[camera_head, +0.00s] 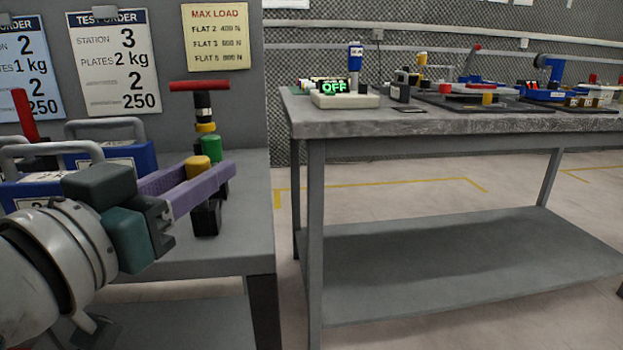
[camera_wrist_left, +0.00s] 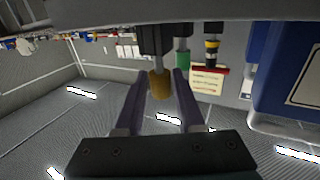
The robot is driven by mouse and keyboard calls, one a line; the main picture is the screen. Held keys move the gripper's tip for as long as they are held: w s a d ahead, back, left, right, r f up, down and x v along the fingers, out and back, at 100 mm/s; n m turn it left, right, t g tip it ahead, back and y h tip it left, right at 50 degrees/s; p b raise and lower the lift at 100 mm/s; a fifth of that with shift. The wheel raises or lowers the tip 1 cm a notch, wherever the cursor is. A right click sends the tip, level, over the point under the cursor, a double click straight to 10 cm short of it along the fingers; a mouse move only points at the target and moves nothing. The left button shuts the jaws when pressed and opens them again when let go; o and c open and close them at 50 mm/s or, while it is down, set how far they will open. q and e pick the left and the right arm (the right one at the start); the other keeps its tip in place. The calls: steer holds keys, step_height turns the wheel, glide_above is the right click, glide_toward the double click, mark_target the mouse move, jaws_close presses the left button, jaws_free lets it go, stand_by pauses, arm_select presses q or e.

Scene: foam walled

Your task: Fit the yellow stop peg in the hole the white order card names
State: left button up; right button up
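The yellow stop peg (camera_head: 198,165) stands at the right part of the near bench, in front of a green peg (camera_head: 211,148). My left gripper (camera_head: 207,172) has purple fingers on both sides of the yellow peg. In the left wrist view the yellow peg (camera_wrist_left: 159,84) lies between the spread fingers (camera_wrist_left: 160,88), with a gap clear on its left side; contact on the right cannot be told. The white order card (camera_head: 114,60) reads station 3, plates 2 kg, 2, 250. No peg hole can be made out. My right gripper is out of view.
A red T-handle (camera_head: 200,86) on a black post rises behind the pegs. Blue weights with grey handles (camera_head: 105,155) stand to the left. A bluish card (camera_head: 25,65) and a yellow load card (camera_head: 215,37) hang behind. A second table (camera_head: 440,122) holds a box reading OFF.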

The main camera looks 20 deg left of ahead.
arm_select(q)
steer(key=w, duration=0.3)
steer(key=shift+w+a, duration=0.2)
steer(key=shift+w, duration=0.05)
steer(key=shift+f, duration=0.1)
jaws_close()
